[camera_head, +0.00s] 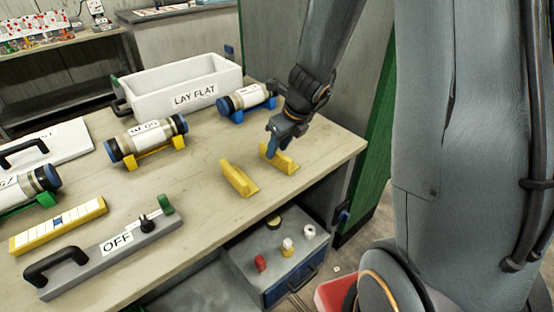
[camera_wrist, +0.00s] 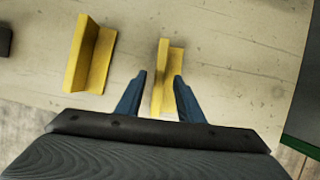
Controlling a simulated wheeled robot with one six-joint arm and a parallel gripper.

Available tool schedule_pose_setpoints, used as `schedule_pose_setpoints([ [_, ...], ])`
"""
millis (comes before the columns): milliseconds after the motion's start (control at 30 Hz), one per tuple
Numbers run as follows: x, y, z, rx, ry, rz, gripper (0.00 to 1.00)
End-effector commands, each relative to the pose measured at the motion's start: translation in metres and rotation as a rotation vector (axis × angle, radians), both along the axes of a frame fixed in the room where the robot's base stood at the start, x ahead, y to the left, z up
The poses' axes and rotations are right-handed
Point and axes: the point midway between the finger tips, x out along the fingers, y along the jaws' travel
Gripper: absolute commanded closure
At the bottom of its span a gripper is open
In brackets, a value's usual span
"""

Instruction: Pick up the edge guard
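Two yellow L-shaped edge guards lie on the wooden bench near its front right corner. The right edge guard (camera_head: 284,162) is under my gripper (camera_head: 277,134); the left edge guard (camera_head: 238,179) stands apart to its left. In the wrist view, my gripper's two blue fingers (camera_wrist: 159,78) are spread, one on each side of the near end of the right edge guard (camera_wrist: 163,52). A gap shows at the left finger; whether the right finger touches is unclear. The left edge guard (camera_wrist: 90,58) lies outside the fingers.
A white bin (camera_head: 160,100) marked LAY FLAT stands behind. Labelled cylinders (camera_head: 148,138) rest on coloured cradles to the left. A grey panel (camera_head: 105,252) marked OFF lies at the front. A drawer unit (camera_head: 275,262) with small items is below the bench edge.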

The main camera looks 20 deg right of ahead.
Motion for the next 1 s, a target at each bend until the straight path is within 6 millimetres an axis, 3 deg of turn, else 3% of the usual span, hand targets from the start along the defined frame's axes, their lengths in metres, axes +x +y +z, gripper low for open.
schedule_pose_setpoints([
  [33,0.003,0.002,-0.011,0.000,0.004,0.001,0.66],
  [200,0.010,0.005,-0.028,0.000,0.002,0.001,0.66],
  [500,0.011,0.006,-0.030,-0.001,0.000,0.003,0.66],
  [700,0.011,0.006,-0.030,-0.001,0.000,0.003,0.99],
  [1000,0.011,0.006,-0.029,-0.001,0.000,0.003,1.00],
])
